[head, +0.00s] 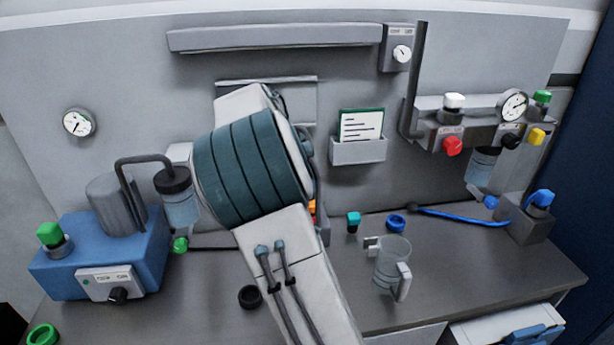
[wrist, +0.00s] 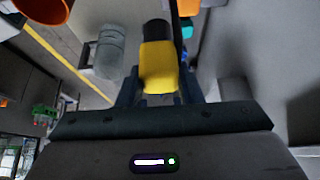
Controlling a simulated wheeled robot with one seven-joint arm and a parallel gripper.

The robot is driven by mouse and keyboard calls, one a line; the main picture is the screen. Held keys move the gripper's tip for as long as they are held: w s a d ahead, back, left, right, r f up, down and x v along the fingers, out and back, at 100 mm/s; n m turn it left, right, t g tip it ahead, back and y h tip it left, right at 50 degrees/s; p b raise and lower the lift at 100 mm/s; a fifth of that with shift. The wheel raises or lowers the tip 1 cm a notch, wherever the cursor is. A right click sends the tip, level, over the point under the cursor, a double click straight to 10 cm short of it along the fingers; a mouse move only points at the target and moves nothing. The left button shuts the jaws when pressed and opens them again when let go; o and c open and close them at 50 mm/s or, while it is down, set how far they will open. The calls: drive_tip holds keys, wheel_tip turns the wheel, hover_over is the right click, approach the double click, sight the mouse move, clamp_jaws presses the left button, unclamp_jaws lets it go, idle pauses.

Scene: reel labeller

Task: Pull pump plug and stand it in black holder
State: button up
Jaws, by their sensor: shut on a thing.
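In the wrist view my gripper (wrist: 159,88) is shut on a yellow plug (wrist: 158,65) with a dark end pointing away from the palm. In the head view my arm hides the gripper and the plug. A small black ring-shaped holder (head: 250,296) lies on the bench below my arm, and its opening looks empty. The pump, a blue box (head: 130,262) with a grey motor and a glass jar, stands at the left. I cannot tell from these frames whether the yellow plug touches anything beyond the fingers.
A clear jug (head: 392,262) stands on the bench right of my arm. A blue cable (head: 460,217) runs to a grey block (head: 530,220) at the right. A green ring (head: 42,335) is front left.

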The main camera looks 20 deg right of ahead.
drive_tip(key=shift+r+p, duration=1.45)
drive_tip(key=shift+r, duration=0.8)
drive_tip(key=shift+f, duration=0.1)
